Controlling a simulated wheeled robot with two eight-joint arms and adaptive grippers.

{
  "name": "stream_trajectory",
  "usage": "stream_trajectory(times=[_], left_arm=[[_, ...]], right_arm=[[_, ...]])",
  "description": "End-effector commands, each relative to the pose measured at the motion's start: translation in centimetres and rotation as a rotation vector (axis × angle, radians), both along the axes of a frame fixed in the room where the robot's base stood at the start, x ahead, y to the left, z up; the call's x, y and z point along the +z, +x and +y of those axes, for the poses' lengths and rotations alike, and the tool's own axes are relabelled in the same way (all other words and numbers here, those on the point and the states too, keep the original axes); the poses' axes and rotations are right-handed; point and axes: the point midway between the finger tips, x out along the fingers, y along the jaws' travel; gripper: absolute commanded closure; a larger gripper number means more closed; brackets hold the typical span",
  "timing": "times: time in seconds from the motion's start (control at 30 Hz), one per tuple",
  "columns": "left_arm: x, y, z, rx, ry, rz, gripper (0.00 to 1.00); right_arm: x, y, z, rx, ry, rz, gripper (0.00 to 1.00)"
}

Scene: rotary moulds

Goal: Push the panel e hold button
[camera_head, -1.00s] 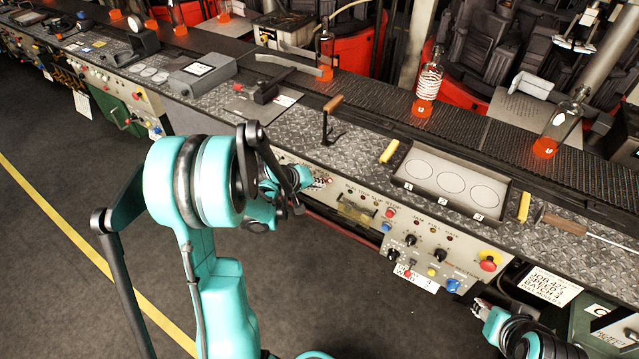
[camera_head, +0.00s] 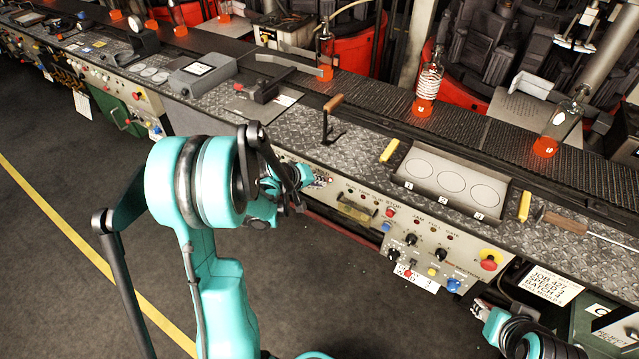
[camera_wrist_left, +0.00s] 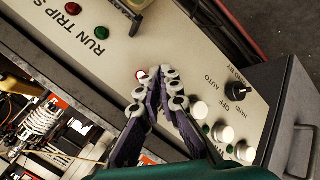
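My left gripper (camera_head: 318,183) reaches the front control panel of the line, at the left end of the panel marked RUN TRIP. In the left wrist view its fingers (camera_wrist_left: 160,88) come together at the tips, with nothing seen between them. A small red-and-white round button or lamp (camera_wrist_left: 142,74) shows just beside the fingertips. Several white round buttons (camera_wrist_left: 198,109) lie to the right, near a black HAND OFF AUTO knob (camera_wrist_left: 236,90). No hold label is readable, and I cannot tell whether the fingers touch the panel. My right gripper (camera_head: 480,308) is small at the lower right.
Another panel (camera_head: 432,255) has knobs, coloured buttons and a red emergency stop (camera_head: 488,263). A tray with three circles (camera_head: 450,180) and a wooden-handled lever (camera_head: 332,118) are on the bench above. The floor in front is clear.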

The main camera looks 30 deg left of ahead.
Motion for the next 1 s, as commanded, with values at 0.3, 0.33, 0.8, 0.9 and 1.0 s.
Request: stream_trajectory(times=[0.3, 0.33, 0.8, 0.9, 1.0], left_arm=[[0.0, 0.1, 0.3, 0.005, 0.003, -0.006, 1.00], [0.0, 0.0, 0.3, 0.005, 0.003, -0.006, 1.00], [-0.1, -4.7, 0.6, 0.004, 0.004, -0.002, 1.00], [-0.1, -5.6, 0.7, 0.004, 0.002, -0.002, 1.00], [-0.1, -6.1, 0.6, 0.003, 0.002, -0.002, 1.00]], right_arm=[[-0.1, 0.0, 0.0, 0.000, 0.000, 0.000, 0.60], [-0.1, 0.0, 0.0, 0.000, 0.000, 0.000, 0.60], [-0.4, 0.0, 0.0, 0.000, 0.000, 0.000, 0.60], [-0.5, 0.0, 0.0, 0.000, 0.000, 0.000, 0.60], [-0.5, 0.0, 0.0, 0.000, 0.000, 0.000, 0.60]])
